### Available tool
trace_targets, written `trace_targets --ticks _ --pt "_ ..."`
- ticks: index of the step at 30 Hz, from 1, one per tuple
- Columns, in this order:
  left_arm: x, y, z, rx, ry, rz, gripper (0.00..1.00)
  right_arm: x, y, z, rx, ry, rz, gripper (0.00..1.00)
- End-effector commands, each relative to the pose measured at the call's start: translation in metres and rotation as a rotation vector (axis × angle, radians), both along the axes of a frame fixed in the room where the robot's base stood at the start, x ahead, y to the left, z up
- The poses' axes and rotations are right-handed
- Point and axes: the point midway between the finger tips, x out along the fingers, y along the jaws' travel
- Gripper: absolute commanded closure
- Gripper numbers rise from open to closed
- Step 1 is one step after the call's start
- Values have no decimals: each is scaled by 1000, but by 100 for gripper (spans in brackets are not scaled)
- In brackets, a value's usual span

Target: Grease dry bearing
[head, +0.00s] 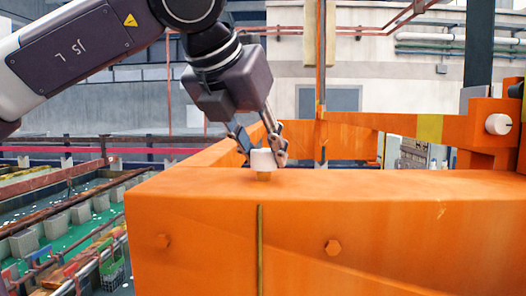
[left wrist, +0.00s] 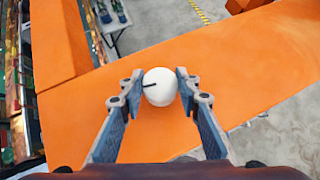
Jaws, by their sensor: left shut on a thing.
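My left gripper (head: 263,153) comes down from above and is shut on the white cap, one finger on each side. In the left wrist view the white cap (left wrist: 160,86) shows from above between the fingertips, with a short dark line at its left side. The fitting is hidden beneath it there. The cap appears upright. I cannot tell which part is the bearing. My right gripper is in neither view.
Another white cylindrical part (head: 498,124) sticks out of the orange frame at the right. Green tanks (head: 85,235) with racks lie lower at the left. The beam top around the cap is clear.

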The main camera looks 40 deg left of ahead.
Motion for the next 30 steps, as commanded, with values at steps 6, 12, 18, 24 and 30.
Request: trace_targets --ticks 6,12,18,24,30 --pt "0 1 1 -7 -5 -195 94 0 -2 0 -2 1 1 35" --pt "0 1 1 -7 -4 -385 94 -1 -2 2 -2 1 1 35" --pt "1 2 0 -8 -4 -573 94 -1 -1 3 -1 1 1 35" --pt "1 2 0 -6 -2 -763 94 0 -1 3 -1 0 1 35" --pt "1 2 0 -5 1 -952 94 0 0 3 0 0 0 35"
